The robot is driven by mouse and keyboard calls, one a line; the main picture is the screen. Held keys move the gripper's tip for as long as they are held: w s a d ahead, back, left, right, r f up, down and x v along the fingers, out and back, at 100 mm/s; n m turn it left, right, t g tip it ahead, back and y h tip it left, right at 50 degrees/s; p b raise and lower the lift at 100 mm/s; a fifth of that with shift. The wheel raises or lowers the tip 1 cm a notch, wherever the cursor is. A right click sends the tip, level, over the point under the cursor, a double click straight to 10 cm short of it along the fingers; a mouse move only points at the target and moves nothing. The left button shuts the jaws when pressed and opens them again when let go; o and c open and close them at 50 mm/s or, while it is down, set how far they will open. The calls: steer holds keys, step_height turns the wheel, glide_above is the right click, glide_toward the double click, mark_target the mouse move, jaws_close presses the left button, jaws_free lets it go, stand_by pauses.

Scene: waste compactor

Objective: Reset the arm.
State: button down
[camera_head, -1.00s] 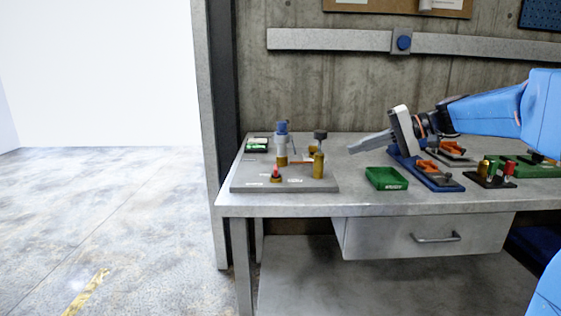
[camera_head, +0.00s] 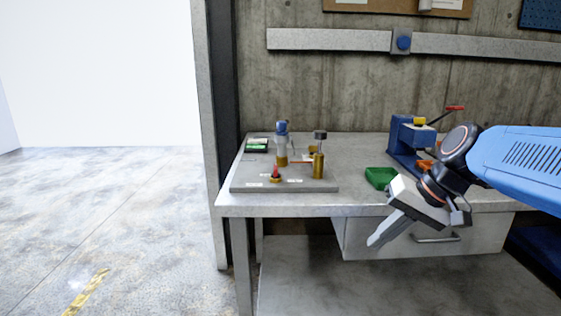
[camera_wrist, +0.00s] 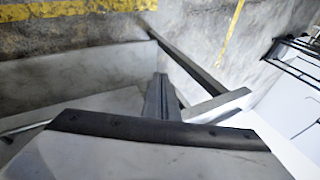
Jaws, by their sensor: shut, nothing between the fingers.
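My gripper (camera_head: 378,240) is at the right in the head view, in front of the workbench's front edge and drawer. Its fingers point down and to the left, are shut together and hold nothing. In the wrist view the closed fingers (camera_wrist: 161,95) show at the centre, with the bench and floor beyond them. My blue arm reaches in from the right edge and hides part of the bench's right side.
The workbench (camera_head: 300,203) carries a grey board (camera_head: 250,184) with several upright parts, a green tray (camera_head: 378,176) and a blue device with a red-tipped lever (camera_head: 403,140). A drawer (camera_head: 365,238) sits below the top. Open floor (camera_head: 130,220) lies to the left.

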steer(key=s+d+f+n+t+h, duration=0.1)
steer(key=s+d+f+h, duration=0.4)
steer(key=s+f, duration=0.6)
steer(key=s+d, duration=0.2)
steer(key=shift+s+n+t, duration=0.3)
steer(key=shift+s+t, duration=0.05)
steer(key=shift+t, duration=0.05)
steer(key=shift+d, duration=0.1)
